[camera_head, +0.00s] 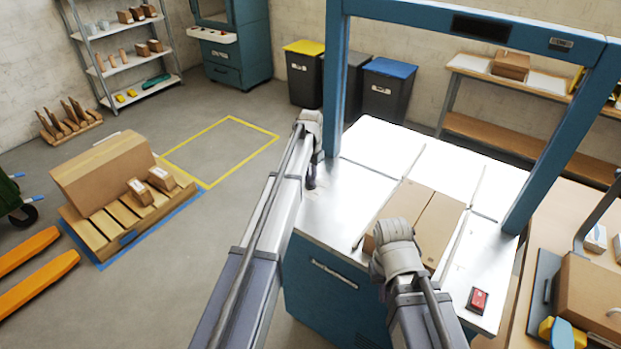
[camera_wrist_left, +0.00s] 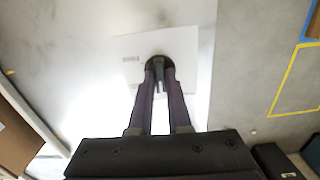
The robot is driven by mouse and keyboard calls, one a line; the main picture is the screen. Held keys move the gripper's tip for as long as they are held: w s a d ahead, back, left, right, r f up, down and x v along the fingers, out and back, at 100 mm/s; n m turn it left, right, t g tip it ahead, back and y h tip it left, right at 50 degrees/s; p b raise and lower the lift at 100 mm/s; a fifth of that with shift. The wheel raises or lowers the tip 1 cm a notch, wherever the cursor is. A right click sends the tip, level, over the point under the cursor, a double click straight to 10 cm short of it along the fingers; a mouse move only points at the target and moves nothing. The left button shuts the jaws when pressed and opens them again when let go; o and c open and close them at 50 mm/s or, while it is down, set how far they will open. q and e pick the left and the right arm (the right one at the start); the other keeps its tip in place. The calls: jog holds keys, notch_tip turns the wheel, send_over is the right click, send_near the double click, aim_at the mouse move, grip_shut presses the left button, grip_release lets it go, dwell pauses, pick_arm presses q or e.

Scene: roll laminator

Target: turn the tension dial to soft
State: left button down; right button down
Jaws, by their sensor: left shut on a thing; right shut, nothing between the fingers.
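The tension dial (camera_wrist_left: 172,64) is a dark round knob on a pale label plate (camera_wrist_left: 130,46) in the left wrist view. Small printing on the plate's left is too small to read. My left gripper (camera_wrist_left: 160,82) is shut on the dial, its two fingers on either side of a dark central part. In the head view my left gripper (camera_head: 311,180) points down at the left edge of the machine's white top (camera_head: 330,212); the dial is hidden there. My right gripper (camera_head: 392,248) is over the near part of the top, its fingers mostly hidden behind the wrist.
A brown carton (camera_head: 440,230) lies on the machine top beside my right wrist. A red switch (camera_head: 478,299) sits at the near right corner. A blue frame (camera_head: 335,80) spans the machine. A pallet with boxes (camera_head: 105,172) stands on the floor at left.

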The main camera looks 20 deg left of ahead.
pick_arm(q)
jog(key=shift+n, duration=0.3)
dwell(0.4)
jog(key=c, duration=0.9)
grip_release()
jog(key=shift+o, duration=0.2)
notch_tip(320, 180, up, 8)
jog(key=p, duration=0.8)
jog(key=shift+f, duration=0.1)
